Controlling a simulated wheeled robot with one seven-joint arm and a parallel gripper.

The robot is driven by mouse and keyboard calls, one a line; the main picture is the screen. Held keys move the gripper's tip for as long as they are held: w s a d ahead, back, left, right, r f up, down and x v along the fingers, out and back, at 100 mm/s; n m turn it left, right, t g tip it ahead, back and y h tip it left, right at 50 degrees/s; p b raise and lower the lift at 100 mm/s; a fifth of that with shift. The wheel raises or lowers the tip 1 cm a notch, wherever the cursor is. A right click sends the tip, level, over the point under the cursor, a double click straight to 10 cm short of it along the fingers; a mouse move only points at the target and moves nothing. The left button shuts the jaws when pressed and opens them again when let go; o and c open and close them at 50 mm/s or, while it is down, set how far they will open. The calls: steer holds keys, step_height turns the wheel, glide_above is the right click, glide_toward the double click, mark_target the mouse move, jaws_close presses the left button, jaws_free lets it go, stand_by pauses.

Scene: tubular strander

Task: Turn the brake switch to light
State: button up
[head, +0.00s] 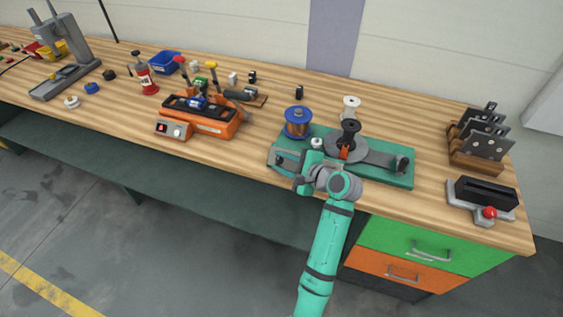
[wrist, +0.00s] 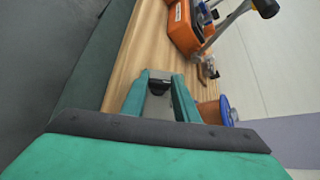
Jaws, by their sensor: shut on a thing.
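A teal base plate (head: 395,177) lies near the front edge of the bench and carries a grey round turntable with a black spool (head: 349,131). My gripper (head: 289,161) reaches over the plate's left end, pointing left. In the wrist view its two teal fingers (wrist: 159,92) stand on either side of a small dark knob on a grey block, apparently the brake switch (wrist: 158,87). The fingers are shut on this knob. My wrist and fingers hide much of it in the head view. Its marks and exact setting cannot be read.
An orange machine (head: 200,118) with levers is to the left. A grey device with a red knob (head: 489,212) is at the right. Bare bench lies between the orange machine and the plate.

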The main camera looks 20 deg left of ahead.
stand_by(0.3)
steer(key=o, duration=1.1)
steer(key=shift+c, duration=0.2)
steer(key=shift+d, duration=0.15)
steer(key=v, duration=1)
steer(key=shift+d+r, duration=0.2)
steer(key=shift+d, duration=0.05)
steer(key=shift+s, duration=0.15)
